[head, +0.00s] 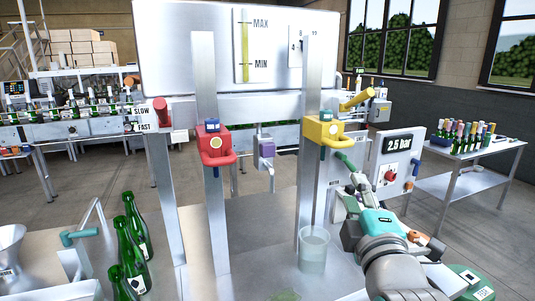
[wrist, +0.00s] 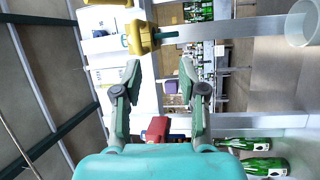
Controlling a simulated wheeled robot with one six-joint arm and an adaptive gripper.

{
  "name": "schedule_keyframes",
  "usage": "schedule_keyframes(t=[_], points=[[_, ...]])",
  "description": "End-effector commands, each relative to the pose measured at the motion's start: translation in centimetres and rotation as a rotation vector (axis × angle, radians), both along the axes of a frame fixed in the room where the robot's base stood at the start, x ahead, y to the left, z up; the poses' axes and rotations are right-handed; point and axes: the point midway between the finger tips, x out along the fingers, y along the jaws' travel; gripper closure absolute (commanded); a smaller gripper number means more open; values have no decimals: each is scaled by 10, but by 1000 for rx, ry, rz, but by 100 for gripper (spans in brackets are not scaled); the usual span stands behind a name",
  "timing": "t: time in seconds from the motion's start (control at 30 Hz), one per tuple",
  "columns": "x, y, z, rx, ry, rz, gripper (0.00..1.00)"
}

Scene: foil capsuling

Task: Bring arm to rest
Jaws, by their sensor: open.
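My gripper (head: 340,173) is at the right of the head view, its teal body behind two green fingers. The fingers are spread apart with nothing held between them; they also show open in the wrist view (wrist: 160,75). The fingers point toward the yellow valve block (head: 324,132) on the right-hand metal post, just below and right of it. In the wrist view the yellow block (wrist: 141,38) lies beyond the fingertips, and I see no contact. My arm reaches in from the lower right.
A clear container (head: 313,252) stands below the right post. Green bottles (head: 131,250) stand front left. A pressure box (head: 397,155) is close right of my gripper; a side table (head: 466,186) holds bottles.

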Motion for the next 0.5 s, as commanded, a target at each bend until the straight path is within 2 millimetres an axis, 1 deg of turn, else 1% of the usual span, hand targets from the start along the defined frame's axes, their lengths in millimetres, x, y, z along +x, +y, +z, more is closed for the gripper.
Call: schedule_keyframes(t=[0.03, 0.1, 0.27, 0.3, 0.5], points=[[0, 0, -22, 25, 18, 6, 59], [-2, 0, -46, 68, 30, 16, 59], [-12, 0, -99, 168, 54, 37, 59], [-15, 0, -112, 193, 60, 41, 59], [-39, 0, -175, 325, 94, 63, 59]])
